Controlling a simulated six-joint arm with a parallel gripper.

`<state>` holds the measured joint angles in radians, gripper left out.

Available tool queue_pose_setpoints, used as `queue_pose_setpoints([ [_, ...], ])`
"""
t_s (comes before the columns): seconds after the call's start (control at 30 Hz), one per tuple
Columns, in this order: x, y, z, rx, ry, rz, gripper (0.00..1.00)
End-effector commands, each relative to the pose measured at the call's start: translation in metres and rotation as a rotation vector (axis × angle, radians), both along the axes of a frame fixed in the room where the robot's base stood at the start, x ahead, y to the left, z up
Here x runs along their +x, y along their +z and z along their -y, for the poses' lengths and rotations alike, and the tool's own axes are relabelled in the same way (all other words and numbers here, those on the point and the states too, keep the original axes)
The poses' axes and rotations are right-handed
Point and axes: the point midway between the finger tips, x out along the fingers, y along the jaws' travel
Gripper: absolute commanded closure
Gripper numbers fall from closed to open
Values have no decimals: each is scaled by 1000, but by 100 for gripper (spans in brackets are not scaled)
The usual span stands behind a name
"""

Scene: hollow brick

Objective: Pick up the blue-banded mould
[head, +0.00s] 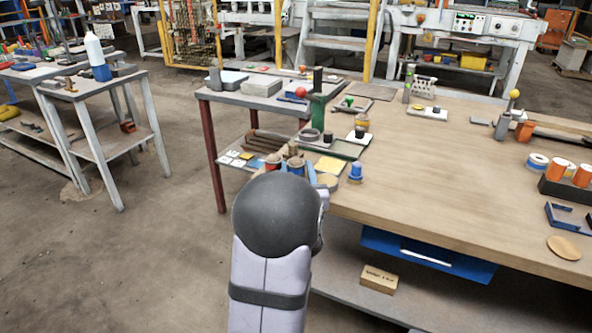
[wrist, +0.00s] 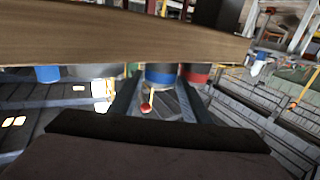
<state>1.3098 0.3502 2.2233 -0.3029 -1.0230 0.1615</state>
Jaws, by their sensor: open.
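The blue-banded mould (wrist: 160,76) shows in the wrist view, framed between the two fingers of my gripper (wrist: 155,98). The fingers are apart, and I cannot tell whether they touch it. In the head view the mould (head: 296,168) stands at the near left corner of the wooden table, partly hidden by my wrist, with a brown top. A red-banded mould (head: 273,162) stands close on its left; it also shows in the wrist view (wrist: 196,76), just right of the blue-banded one. My gripper is mostly hidden behind my wrist in the head view.
A separate blue piece (head: 356,171) stands to the right on the wooden table (head: 440,190). A green-edged tray (head: 349,151) with parts lies behind the moulds. Small yellow and white cards (head: 240,157) lie to the left. The table's middle is mostly clear.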

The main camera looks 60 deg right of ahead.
Motion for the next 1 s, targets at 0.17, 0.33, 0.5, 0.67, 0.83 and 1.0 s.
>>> queue_pose_setpoints([
  [0.17,1,0,1,0,0,0,57],
  [0.33,1,0,1,0,0,0,78],
  [0.5,1,3,1,-6,0,2,97],
  [0.67,1,4,1,-7,0,3,97],
  [0.83,1,17,2,-10,1,3,97],
  [1.0,1,43,2,-11,1,4,97],
])
